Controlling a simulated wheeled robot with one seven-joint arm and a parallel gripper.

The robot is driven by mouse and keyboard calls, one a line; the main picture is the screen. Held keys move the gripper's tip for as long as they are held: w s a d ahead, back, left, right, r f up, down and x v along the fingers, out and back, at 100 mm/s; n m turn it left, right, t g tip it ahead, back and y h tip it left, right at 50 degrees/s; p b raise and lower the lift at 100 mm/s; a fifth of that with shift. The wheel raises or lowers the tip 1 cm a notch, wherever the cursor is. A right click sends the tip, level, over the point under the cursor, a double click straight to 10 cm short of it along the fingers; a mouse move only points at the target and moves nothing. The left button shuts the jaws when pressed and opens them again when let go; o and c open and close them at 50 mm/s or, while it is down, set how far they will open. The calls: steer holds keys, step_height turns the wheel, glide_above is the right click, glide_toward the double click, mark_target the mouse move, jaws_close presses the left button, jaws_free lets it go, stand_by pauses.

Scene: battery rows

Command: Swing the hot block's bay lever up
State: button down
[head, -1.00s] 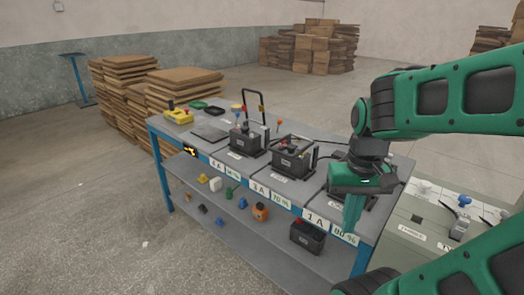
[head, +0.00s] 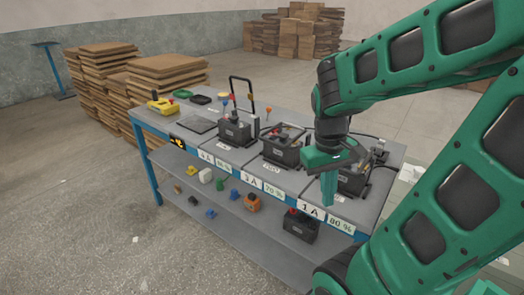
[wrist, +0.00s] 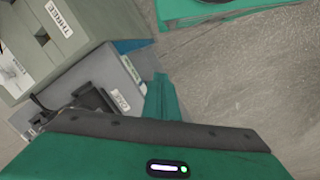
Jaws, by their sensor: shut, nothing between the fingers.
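Three black battery blocks stand in a row on the bench: a left one (head: 234,130), a middle one (head: 282,148) and a right one (head: 355,183). I cannot tell which is hot. A tall black loop lever (head: 243,80) stands upright behind the left block.
The bench's front edge carries number cards such as "1 A" (head: 311,210). The lower shelf (head: 235,235) holds small coloured parts and a black block (head: 300,226). A grey cabinet (wrist: 25,75) marked "THREE" stands close by.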

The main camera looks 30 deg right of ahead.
steer(key=w+d+f+n+h, duration=0.2)
steer(key=w+f+n+h, duration=0.2)
steer(key=w+n, duration=0.3)
steer(key=w+d+f+n+h, duration=0.1)
steer(key=w+f+n+h, duration=0.3)
steer(key=w, duration=0.5)
steer(key=w+a+n+t+h, duration=0.6)
steer(key=w+a+n, duration=0.3)
steer(key=w+n, duration=0.4)
steer(key=shift+w+r+n+t, duration=0.3)
steer(key=shift+w+r+n, duration=0.05)
steer(key=shift+n, duration=0.45)
steer(key=x, duration=0.9)
steer(key=shift+d+r, duration=0.1)
steer(key=shift+d, duration=0.25)
steer(key=shift+w+d+r, duration=0.1)
steer(key=shift+w+r, duration=0.05)
steer(key=shift+r, duration=0.15)
steer(key=shift+s+a+r, duration=0.1)
steer(key=shift+a+r, duration=0.05)
steer(key=shift+r, duration=0.65)
steer(key=shift+s+a+r, duration=0.1)
steer(key=shift+a+r, duration=0.05)
steer(key=shift+r, duration=0.65)
